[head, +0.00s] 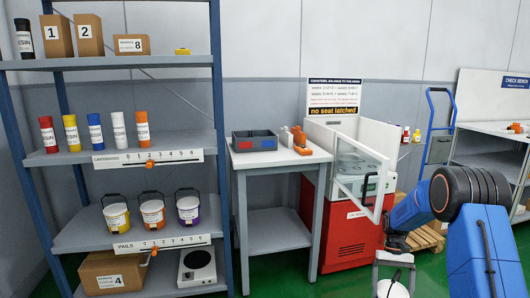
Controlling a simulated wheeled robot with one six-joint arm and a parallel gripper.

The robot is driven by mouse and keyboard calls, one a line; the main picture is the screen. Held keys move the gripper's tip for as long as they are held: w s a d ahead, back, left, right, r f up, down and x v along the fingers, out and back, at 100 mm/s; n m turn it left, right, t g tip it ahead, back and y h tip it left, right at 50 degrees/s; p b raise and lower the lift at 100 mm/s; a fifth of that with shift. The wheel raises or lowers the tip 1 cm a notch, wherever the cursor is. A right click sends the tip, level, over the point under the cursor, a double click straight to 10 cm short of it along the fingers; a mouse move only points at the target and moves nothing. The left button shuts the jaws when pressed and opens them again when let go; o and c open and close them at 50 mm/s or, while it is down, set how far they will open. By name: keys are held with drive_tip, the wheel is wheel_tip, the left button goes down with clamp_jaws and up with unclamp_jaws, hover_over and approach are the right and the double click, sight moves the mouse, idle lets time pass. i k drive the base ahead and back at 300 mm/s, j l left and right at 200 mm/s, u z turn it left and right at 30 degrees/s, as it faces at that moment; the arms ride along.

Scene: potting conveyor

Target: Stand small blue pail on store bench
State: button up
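My gripper (395,258) hangs low at the right, in front of the red machine, pointing down. A pale, round-topped thing with a thin dark handle (392,289) shows between its fingers, cut off by the lower picture edge. It may be a pail, but its side colour is hidden, and I cannot tell whether the fingers grip it. No pail that is clearly blue shows. No bench label reading store is visible; a grey bench (270,159) stands in the middle, and one at the right has a check bench sign (515,82).
The left rack holds yellow (117,218), orange (153,215) and purple (188,210) pails, cartridges, and boxes. The grey bench carries a divided tray (255,141) and an orange tool (303,142). The red machine (350,235) has a tilted clear guard (358,172). Green floor shows between.

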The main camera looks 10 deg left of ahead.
sight(262, 156)
drive_tip(key=k+j, duration=0.3)
drive_tip(key=i+l+u, duration=0.55)
drive_tip(key=u, duration=0.15)
